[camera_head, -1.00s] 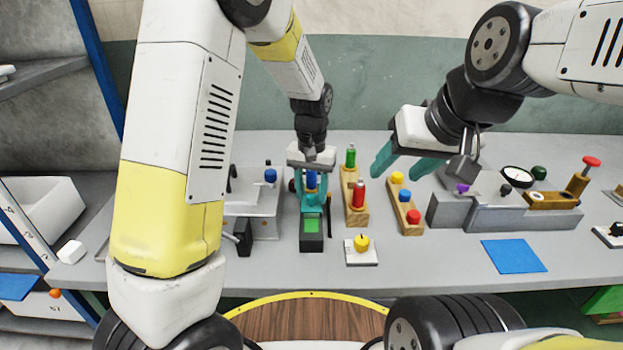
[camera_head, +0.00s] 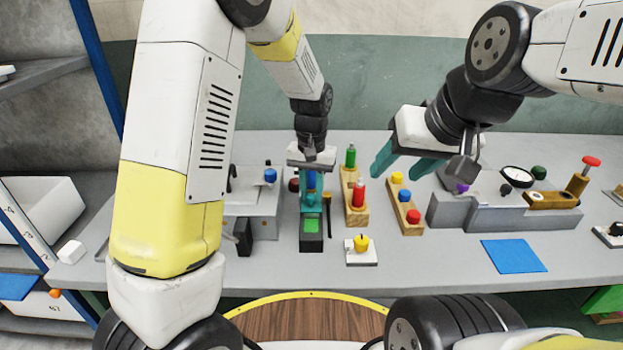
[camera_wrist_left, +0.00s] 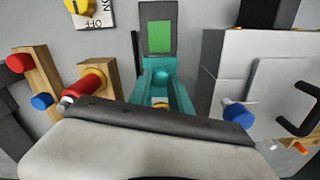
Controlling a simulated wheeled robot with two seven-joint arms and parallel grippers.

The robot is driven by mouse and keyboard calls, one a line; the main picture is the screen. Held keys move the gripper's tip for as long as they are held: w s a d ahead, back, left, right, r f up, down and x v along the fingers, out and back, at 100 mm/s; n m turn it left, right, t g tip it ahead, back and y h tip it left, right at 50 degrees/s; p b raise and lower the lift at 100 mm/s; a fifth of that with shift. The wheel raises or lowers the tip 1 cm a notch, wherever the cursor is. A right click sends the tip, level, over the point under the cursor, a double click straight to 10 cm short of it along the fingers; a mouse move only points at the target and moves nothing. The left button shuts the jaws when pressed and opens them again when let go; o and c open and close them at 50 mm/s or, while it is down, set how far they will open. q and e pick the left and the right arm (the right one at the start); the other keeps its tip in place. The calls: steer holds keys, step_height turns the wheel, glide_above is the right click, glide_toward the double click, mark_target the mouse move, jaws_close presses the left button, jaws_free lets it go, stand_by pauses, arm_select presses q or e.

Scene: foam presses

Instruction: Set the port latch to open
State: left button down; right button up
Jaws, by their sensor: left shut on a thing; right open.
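I cannot tell for sure which part is the port latch. A narrow dark block with a green top panel (camera_head: 311,226) stands on the bench; its green panel also shows in the left wrist view (camera_wrist_left: 160,37). My left gripper (camera_head: 312,204) points down at the rear of this block, its teal fingers close together. A blue part (camera_head: 311,180) shows between the fingers, and they are shut on it. The fingers hide most of it, so its setting cannot be read. My right gripper (camera_head: 402,172) is open and empty, above the bench to the right.
A grey box with a blue knob (camera_head: 270,176) stands close left. Close right are a thin dark upright bar (camera_head: 328,207), a wooden rack with red and green pieces (camera_head: 356,213) and a yellow knob (camera_head: 361,242). A blue mat (camera_head: 513,256) lies at right.

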stand_by(0.8)
arm_select(q)
steer(key=s, duration=0.6)
steer(key=c, duration=1.2)
jaws_free()
step_height(320, 180, up, 8)
steer(key=shift+f, duration=0.1)
